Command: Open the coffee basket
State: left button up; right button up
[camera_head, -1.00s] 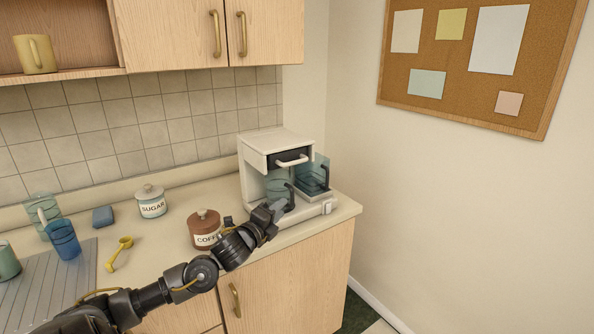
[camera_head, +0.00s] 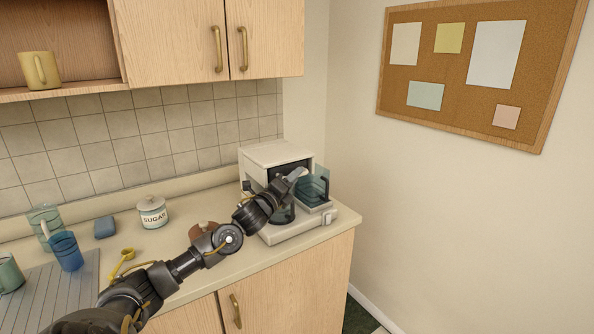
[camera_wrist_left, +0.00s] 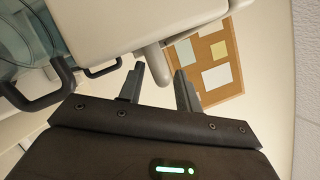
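The white coffee maker (camera_head: 268,154) stands at the right end of the counter. Its coffee basket (camera_head: 287,168) has a dark front under the top housing and looks closed; my left gripper partly covers it. My left gripper (camera_head: 297,174) is in front of the basket. In the left wrist view, its two fingers (camera_wrist_left: 159,88) are apart, with the pale basket handle (camera_wrist_left: 155,64) at the gap between their tips; contact cannot be told. The glass carafe (camera_head: 281,213) sits below, largely hidden by my arm. My right gripper is not in view.
The brown coffee jar (camera_head: 203,229) is mostly behind my left arm. A clear blue container (camera_head: 315,189) is at the coffee maker's right side.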

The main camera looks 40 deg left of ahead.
pick_arm(q)
jog(key=shift+x, duration=1.2)
grip_shut()
